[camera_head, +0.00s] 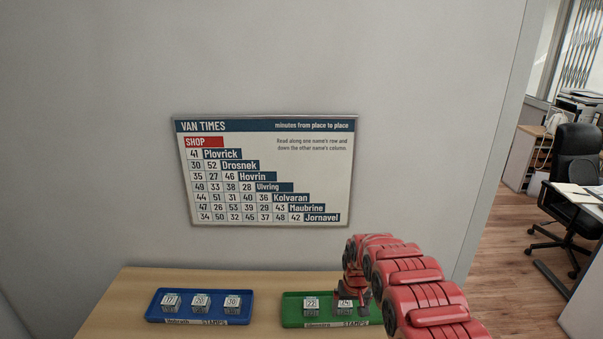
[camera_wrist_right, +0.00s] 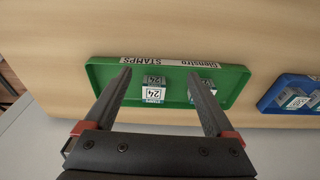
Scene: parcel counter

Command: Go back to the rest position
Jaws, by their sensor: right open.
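My right arm, red, reaches in from the lower right in the head view, with its gripper (camera_head: 357,292) over the green tray (camera_head: 291,312). In the right wrist view the gripper (camera_wrist_right: 159,74) is open, its two dark fingers spread either side of the stamp marked 24 (camera_wrist_right: 153,93). That stamp sits in the green tray (camera_wrist_right: 233,92); I cannot tell whether a finger touches it. Another stamp, marked 22 (camera_head: 311,304), stands beside it and is partly covered by a finger in the wrist view. My left gripper is not in view.
A blue tray (camera_head: 189,319) with stamps marked 17, 20 and 30 stands left on the wooden counter (camera_head: 262,290). A van times board (camera_head: 265,170) hangs on the wall behind. Bare counter lies between the trays. An office chair (camera_head: 577,155) is far right.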

